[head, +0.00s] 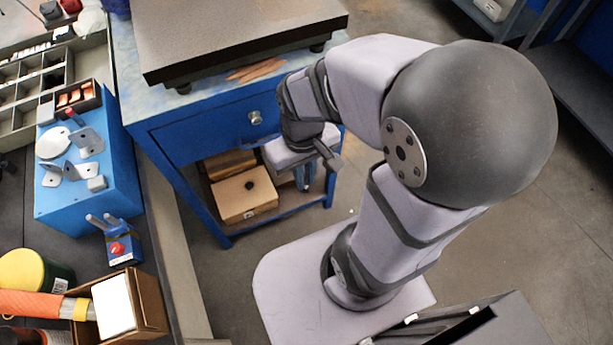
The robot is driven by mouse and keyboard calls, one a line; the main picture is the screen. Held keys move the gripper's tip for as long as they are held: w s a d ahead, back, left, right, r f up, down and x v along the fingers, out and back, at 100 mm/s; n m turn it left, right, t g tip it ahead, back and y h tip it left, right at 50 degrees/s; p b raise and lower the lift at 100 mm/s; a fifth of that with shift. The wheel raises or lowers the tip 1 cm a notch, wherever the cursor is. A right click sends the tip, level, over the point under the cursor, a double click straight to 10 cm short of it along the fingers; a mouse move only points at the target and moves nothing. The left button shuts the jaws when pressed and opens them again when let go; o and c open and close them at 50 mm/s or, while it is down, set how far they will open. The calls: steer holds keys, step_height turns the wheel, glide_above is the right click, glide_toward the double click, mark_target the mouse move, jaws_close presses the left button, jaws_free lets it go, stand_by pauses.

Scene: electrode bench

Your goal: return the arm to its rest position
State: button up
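My arm stands on its pale base at the centre right, folded with its large dark elbow raised. My gripper (308,172) hangs at the end of the arm, in front of the blue workbench, to the right of its drawer knob. It points down and is seen from above and behind. The wrist hides much of it, so I cannot tell how far its fingers are apart or whether anything is between them.
The blue workbench (195,136) carries a dark surface plate (225,35); cardboard boxes (244,195) sit on its lower shelf. At left, a bench holds a blue box (115,190) with metal brackets, a yellow-lidded can (22,270) and an open carton (150,300). Floor (520,235) at right is clear.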

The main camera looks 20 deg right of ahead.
steer(key=shift+s+d+f+m, duration=0.1)
steer(key=shift+s+f+m, duration=0.05)
steer(key=shift+s+m, duration=0.25)
step_height(320, 180, up, 7)
steer(key=p, duration=0.6)
steer(key=shift+f+p, duration=0.2)
steer(key=shift+p, duration=0.15)
